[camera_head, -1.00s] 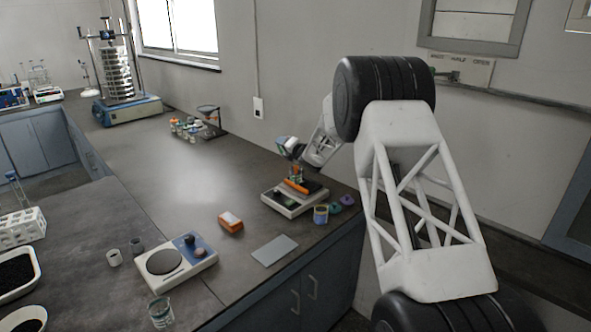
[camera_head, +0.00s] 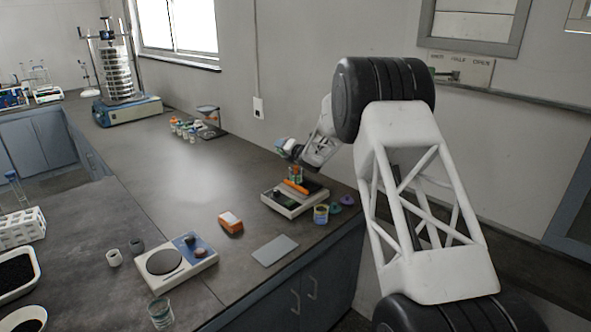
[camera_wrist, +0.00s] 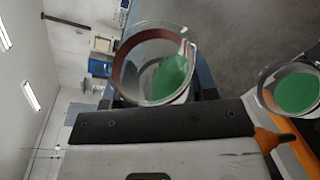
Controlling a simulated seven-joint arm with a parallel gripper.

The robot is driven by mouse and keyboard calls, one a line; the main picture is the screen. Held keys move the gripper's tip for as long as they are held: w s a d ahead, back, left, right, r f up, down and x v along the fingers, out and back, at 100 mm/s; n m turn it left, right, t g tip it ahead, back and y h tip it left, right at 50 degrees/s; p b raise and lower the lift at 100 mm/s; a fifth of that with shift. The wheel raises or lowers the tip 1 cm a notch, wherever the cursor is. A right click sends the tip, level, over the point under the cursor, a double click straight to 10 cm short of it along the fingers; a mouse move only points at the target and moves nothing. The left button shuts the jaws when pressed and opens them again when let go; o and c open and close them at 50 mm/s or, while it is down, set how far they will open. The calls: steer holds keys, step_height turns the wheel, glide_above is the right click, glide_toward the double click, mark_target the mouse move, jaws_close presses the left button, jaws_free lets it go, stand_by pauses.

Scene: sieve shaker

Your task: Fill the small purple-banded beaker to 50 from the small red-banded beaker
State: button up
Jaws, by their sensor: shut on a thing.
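My gripper (camera_head: 292,149) is shut on a small clear beaker with a red-brown band (camera_wrist: 126,72), which fills the middle of the wrist view. The beaker is strongly tilted, and green material (camera_wrist: 171,78) lies inside it against one side. A second small beaker (camera_wrist: 289,92), also with green material in it, is at the right edge of the wrist view, apart from the held one. In the head view a small beaker (camera_head: 295,173) stands below my gripper at the balance (camera_head: 283,207). Its band colour and fill mark cannot be read.
An orange object (camera_wrist: 283,150) lies close to the second beaker. An orange-and-white box (camera_head: 230,222), grey pad (camera_head: 275,250) and second balance (camera_head: 180,262) are nearer. The bench middle is clear.

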mark_target(281, 155)
steer(key=shift+f+n+h, duration=0.3)
steer(key=shift+n, duration=0.4)
steer(key=shift+f, duration=0.1)
steer(key=shift+f+n, duration=0.15)
steer(key=shift+n, duration=0.25)
steer(key=shift+a+f+h, duration=0.1)
steer(key=shift+h, duration=0.3)
steer(key=shift+s+a+r+n+g+h, duration=0.25)
steer(key=shift+a+r+n+h, duration=0.2)
steer(key=shift+n, duration=0.25)
steer(key=shift+s+a+f+n+h, duration=0.15)
steer(key=shift+a+f+n, duration=0.2)
steer(key=shift+f, duration=0.2)
steer(key=shift+a+f+n+h, duration=0.1)
steer(key=shift+a+f+n, duration=0.25)
steer(key=shift+f, duration=0.2)
steer(key=shift+s+a+f+n+h, duration=0.1)
steer(key=shift+a+f+n+h, duration=0.3)
steer(key=shift+f, duration=1.05)
steer(key=shift+s+a+f+n+h, duration=0.1)
steer(key=shift+a+f+n+h, duration=0.3)
steer(key=shift+f, duration=1)
steer(key=shift+s+a+f+n+h, duration=0.15)
steer(key=shift+f+n, duration=0.45)
steer(key=shift+f, duration=0.85)
